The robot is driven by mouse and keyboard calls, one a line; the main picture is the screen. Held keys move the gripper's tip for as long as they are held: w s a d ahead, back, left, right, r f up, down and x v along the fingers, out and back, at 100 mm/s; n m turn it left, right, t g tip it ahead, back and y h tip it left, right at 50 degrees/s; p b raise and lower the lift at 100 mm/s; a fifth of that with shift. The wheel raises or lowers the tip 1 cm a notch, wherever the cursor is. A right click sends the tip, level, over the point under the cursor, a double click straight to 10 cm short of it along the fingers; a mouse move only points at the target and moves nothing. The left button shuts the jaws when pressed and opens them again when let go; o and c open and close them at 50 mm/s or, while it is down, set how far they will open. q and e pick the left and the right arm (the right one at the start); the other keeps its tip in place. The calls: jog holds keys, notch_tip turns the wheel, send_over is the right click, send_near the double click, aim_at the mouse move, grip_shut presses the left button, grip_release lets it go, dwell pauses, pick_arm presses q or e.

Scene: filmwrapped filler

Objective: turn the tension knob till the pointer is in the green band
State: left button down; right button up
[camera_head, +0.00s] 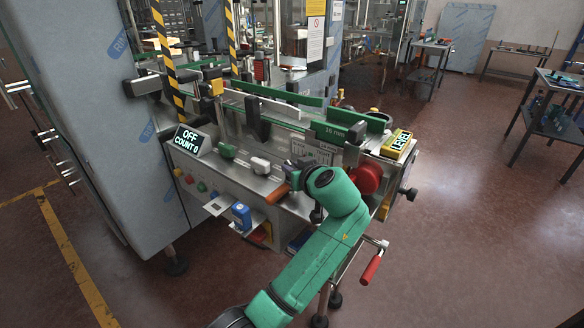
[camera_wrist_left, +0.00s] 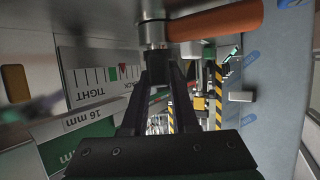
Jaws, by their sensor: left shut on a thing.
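My left gripper (camera_wrist_left: 157,62) is shut, its dark fingers closed on a metal knob (camera_wrist_left: 152,33) at the top of the left wrist view. The fingers hide part of the knob. Beside it is the white tension scale (camera_wrist_left: 92,88), marked TIGHT at one end, the other label partly covered. The scale has a green band (camera_wrist_left: 112,74) and a red pointer (camera_wrist_left: 123,68). The pointer is just beside the band, on the side away from TIGHT. In the head view my green left arm covers the knob, and the scale (camera_head: 318,148) is too small to read.
An orange handle (camera_wrist_left: 215,22) sticks out close to the knob; it also shows in the head view (camera_head: 278,193). Open floor lies at the right.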

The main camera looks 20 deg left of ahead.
pick_arm(q)
jog(key=shift+a, duration=0.1)
pick_arm(e)
jog(key=shift+w+a+r, duration=0.1)
jog(key=shift+w+a, duration=0.05)
jog(key=shift+w, duration=0.05)
